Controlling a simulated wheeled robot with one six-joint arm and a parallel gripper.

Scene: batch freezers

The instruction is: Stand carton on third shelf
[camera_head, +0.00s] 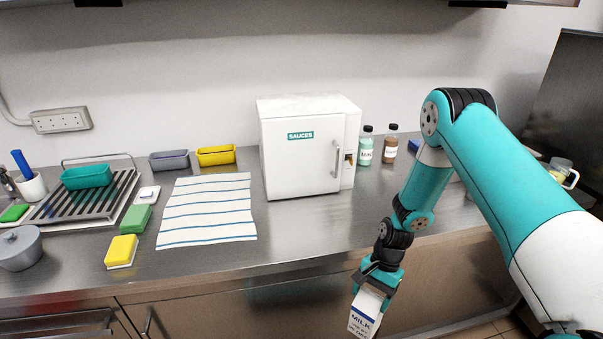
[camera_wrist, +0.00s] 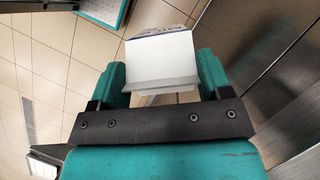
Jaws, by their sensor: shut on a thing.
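A white milk carton with blue lettering (camera_head: 364,314) hangs below my gripper in the head view, in front of the counter's front edge and slightly tilted. My gripper (camera_head: 377,284) is shut on the carton's upper end. In the wrist view the carton (camera_wrist: 161,60) sits between the two teal fingers of my gripper (camera_wrist: 163,80). No shelf that I can make out as the third shelf shows in either view.
A white cabinet labelled SAUCES (camera_head: 305,150) stands shut on the steel counter. Two bottles (camera_head: 377,147) stand right of it. A striped towel (camera_head: 208,210), sponges (camera_head: 122,250), a dish rack (camera_head: 85,192) and tubs (camera_head: 216,155) lie left. A steel panel (camera_wrist: 285,60) is close on the wrist view's right.

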